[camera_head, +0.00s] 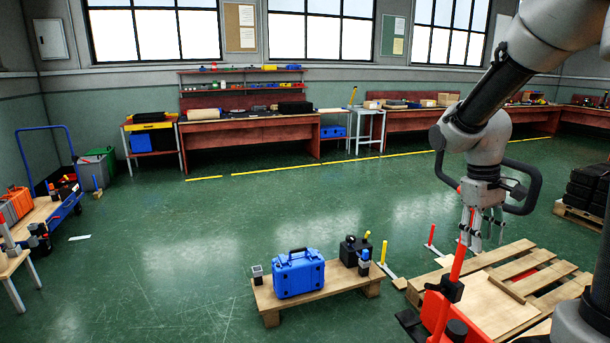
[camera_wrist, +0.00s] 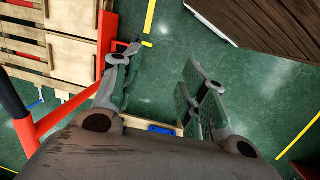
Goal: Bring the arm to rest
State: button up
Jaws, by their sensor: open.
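My gripper (camera_head: 482,228) hangs at the end of my arm at the right of the head view, fingers pointing down. In the wrist view my gripper (camera_wrist: 160,85) shows its two fingers spread apart, with only green floor between their tips. It holds nothing. In the head view it is above and behind a red post and near the wooden pallet's left side. My arm comes in from the upper right and bends down to the wrist.
A low wooden bench (camera_head: 335,286) carries a blue case (camera_head: 298,274) and a black case (camera_head: 353,250). A wooden pallet (camera_head: 560,270) and a red post (camera_head: 456,262) stand below my gripper. Long workbenches (camera_head: 250,140) line the back wall. Open green floor (camera_head: 180,250) lies left.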

jog(key=s+a+r+m+t+y, duration=0.1)
jog(key=s+r+t, duration=0.1)
jog(key=s+r, duration=0.3)
jog(key=s+a+r+m+t, duration=0.2)
jog(key=s+r, duration=0.3)
jog(key=s, duration=0.6)
jog(key=shift+s+a+r+t+y, duration=0.15)
jog(key=shift+a+r+t+y, duration=0.1)
jog(key=shift+t+y, duration=0.25)
dwell(0.6)
